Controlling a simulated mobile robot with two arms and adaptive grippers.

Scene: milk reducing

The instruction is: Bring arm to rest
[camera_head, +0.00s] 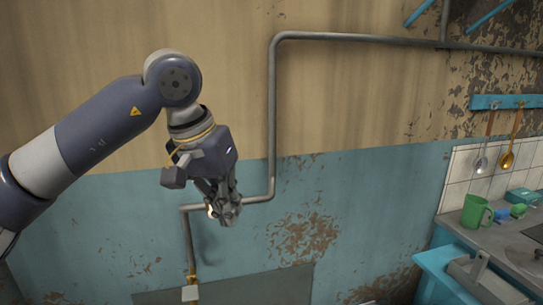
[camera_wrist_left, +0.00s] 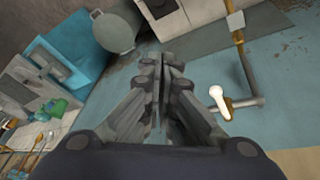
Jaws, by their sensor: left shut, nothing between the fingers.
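My left arm comes in from the left in the head view, raised in front of the wall. My left gripper (camera_head: 227,215) hangs down at the end of it, shut and empty. In the left wrist view the two fingers of the left gripper (camera_wrist_left: 162,62) lie together with nothing between them. My right gripper is not in view.
A grey pipe (camera_head: 272,110) runs along the wall behind the gripper. At the right are a counter (camera_head: 490,240) with a green mug (camera_head: 476,212), hanging ladles (camera_head: 507,160) and a blue cabinet (camera_head: 440,275). The left wrist view shows a round grey pot-like thing (camera_wrist_left: 114,31).

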